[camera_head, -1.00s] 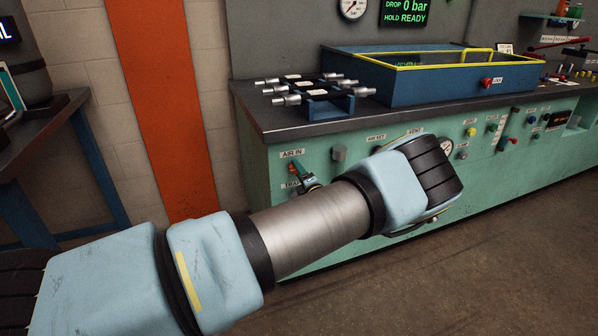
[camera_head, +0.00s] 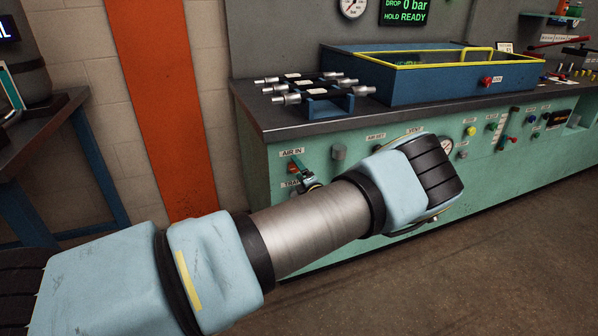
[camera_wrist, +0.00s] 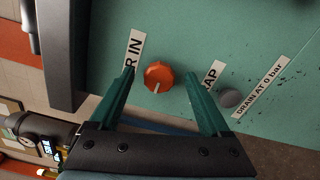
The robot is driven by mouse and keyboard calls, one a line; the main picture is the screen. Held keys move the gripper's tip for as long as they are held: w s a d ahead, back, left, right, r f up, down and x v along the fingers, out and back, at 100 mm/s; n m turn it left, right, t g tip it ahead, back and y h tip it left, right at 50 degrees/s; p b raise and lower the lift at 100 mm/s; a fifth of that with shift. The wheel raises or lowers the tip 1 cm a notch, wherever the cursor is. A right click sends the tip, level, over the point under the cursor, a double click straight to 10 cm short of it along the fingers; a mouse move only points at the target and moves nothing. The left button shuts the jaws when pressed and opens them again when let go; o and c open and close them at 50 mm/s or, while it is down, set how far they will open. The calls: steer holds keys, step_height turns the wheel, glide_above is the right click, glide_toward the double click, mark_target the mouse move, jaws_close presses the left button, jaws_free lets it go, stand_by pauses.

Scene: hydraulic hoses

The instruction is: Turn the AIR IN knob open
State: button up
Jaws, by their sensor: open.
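I see no contact with the knob. The AIR IN label (camera_wrist: 132,52) is left of it, partly covered by a finger. In the head view the knob shows small and orange (camera_head: 293,168) under the AIR IN label (camera_head: 291,152); my gripper is mostly hidden there behind my arm.
A grey knob (camera_wrist: 231,98) with a drain label is to the right in the wrist view. In the head view a grey knob (camera_head: 339,152) is right of AIR IN. Hoses with metal ends (camera_head: 318,92) and a blue tray (camera_head: 440,84) stand on the bench top.

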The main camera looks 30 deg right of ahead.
steer(key=s+a+b, duration=0.1)
steer(key=s, duration=0.9)
steer(key=shift+s+a, duration=0.15)
steer(key=shift+s, duration=0.25)
steer(key=w+a+r+n+g+y+p, duration=0.25)
steer(key=a+n+g+y, duration=0.3)
steer(key=a+n, duration=0.75)
steer(key=w+a+r+n+g+y+p, duration=0.1)
steer(key=w+a+r+n+g+y, duration=0.3)
steer(key=a+n, duration=0.95)
steer(key=s+a+r+n+g+h+p, duration=0.2)
steer(key=s+a+r+n, duration=0.5)
steer(key=n, duration=0.5)
steer(key=s+a+r+n+g+h+p, duration=0.2)
steer(key=s+a+r+n+g+h, duration=0.2)
steer(key=a+r+n, duration=0.4)
steer(key=s+a+n+h, duration=0.1)
steer(key=s+a+n, duration=0.1)
steer(key=n, duration=0.3)
steer(key=shift+s+a+r+g, duration=0.15)
steer(key=shift+s+r+g, duration=0.15)
steer(key=shift+s+g, duration=0.1)
